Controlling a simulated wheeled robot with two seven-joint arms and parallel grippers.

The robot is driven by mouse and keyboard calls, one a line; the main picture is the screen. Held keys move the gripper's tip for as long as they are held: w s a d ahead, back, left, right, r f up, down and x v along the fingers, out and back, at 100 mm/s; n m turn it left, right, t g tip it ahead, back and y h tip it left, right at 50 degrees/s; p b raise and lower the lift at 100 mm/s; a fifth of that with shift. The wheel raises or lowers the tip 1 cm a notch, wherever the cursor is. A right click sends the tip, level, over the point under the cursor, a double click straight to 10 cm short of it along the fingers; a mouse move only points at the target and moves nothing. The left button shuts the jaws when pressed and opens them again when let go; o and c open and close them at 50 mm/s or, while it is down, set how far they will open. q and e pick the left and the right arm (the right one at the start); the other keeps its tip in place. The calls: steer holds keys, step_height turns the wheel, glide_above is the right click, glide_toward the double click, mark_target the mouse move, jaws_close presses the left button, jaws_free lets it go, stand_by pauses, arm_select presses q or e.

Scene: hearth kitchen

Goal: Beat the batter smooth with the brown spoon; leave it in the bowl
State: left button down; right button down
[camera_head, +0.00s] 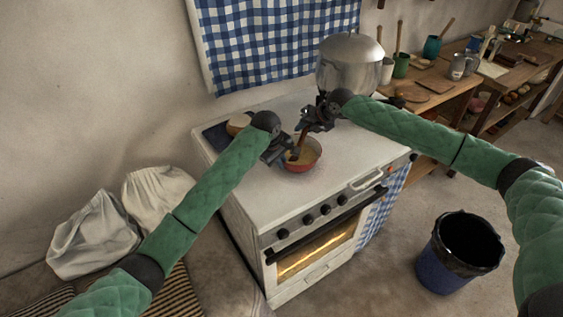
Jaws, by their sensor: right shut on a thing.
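A red bowl (301,168) with pale yellow batter (307,154) inside stands on the white stove top. My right gripper (308,124) is above the bowl, shut on the brown spoon (302,137). The spoon slants down toward the batter; its lower end is partly hidden by my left gripper. My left gripper (288,154) is at the bowl's left rim. Its fingers are dark and small, and I cannot tell if they are open, shut or touching the rim.
A large metal pot (349,65) stands at the back right of the stove (245,170). A dark board (217,135) with a round tan thing (238,124) lies left of the bowl. A blue bin (447,275) stands on the floor at right. The stove's front top is clear.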

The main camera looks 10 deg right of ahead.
steer(key=shift+s+a+f+g+y, duration=0.15)
steer(key=shift+a+f+g+y, duration=0.05)
steer(key=shift+g+y, duration=0.2)
steer(key=shift+f, duration=0.1)
